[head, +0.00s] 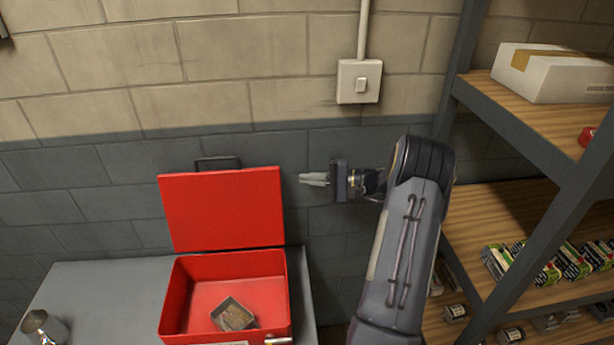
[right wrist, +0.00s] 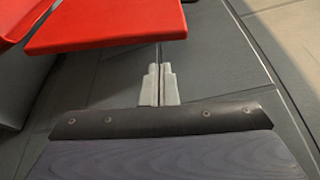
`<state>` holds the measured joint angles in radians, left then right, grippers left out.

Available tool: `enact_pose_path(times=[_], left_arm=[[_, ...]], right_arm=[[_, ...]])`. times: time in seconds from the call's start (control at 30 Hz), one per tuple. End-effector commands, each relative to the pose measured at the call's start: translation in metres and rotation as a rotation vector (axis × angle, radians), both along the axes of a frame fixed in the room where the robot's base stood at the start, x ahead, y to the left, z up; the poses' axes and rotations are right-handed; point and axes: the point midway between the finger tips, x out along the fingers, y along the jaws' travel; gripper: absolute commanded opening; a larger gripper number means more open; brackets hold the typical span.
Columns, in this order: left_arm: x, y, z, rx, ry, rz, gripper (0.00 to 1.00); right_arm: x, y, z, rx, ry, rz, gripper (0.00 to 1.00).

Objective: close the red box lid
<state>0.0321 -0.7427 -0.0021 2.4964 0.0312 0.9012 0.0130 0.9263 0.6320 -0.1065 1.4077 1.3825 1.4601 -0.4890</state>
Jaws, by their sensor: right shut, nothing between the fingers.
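The red box (head: 172,318) stands on a grey table with its lid (head: 222,210) raised upright at the back. The lid has a dark handle (head: 218,163) on its top edge. A small metal tray-like item (head: 233,314) lies inside the box. My right gripper (head: 305,179) is shut and empty, just right of the raised lid near its top, with its fingers pointing left. In the right wrist view the shut fingers (right wrist: 159,84) are close to the edge of the red lid (right wrist: 110,25); I cannot tell whether they touch.
A shelf unit (head: 520,110) with a white carton (head: 555,72) and several small packs stands at the right, near my right arm. A brick wall with a switch (head: 359,82) is behind.

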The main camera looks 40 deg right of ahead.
Motion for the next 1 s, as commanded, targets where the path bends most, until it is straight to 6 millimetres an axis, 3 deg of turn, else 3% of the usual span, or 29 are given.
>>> enact_pose_path(times=[0.2,0.4,0.83,1.0], left_arm=[[0.0,0.0,0.015,0.0,0.0,0.0,0.3],[0.0,0.0,0.021,0.0,0.0,0.0,0.3],[0.0,0.0,0.021,0.0,0.0,0.0,0.3],[0.0,0.0,0.012,0.0,0.0,0.0,0.3]], right_arm=[[0.034,0.024,0.0,0.002,0.0,0.004,0.0],[0.052,0.036,-0.004,0.001,0.001,0.002,0.0],[0.055,0.038,-0.006,-0.001,0.001,0.0,0.0],[0.052,0.036,-0.007,-0.011,-0.014,0.0,0.0]])
